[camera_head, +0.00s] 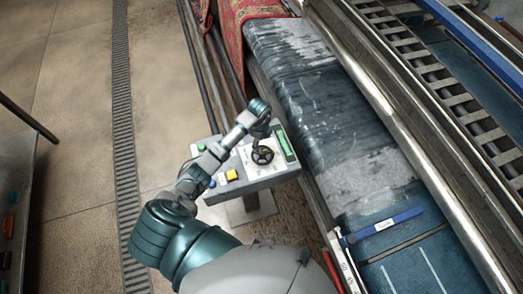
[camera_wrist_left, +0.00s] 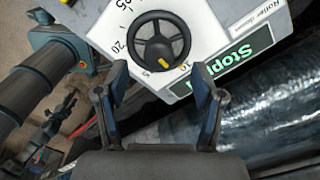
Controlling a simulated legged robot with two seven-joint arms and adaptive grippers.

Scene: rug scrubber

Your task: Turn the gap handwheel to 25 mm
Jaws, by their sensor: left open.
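The gap handwheel (camera_head: 262,155) is a small black spoked wheel on the grey control box's sloped face. In the left wrist view the handwheel (camera_wrist_left: 158,40) carries a yellow mark on its lower right rim, pointing near the printed 10. In the head view the left gripper (camera_head: 262,112) is above and beside the wheel. My right gripper is not in view.
The control box (camera_head: 262,183) has yellow, green and blue buttons and a green label reading "Stopl..." (camera_wrist_left: 222,68). A wet dark rug (camera_head: 320,90) on rollers lies to its right.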

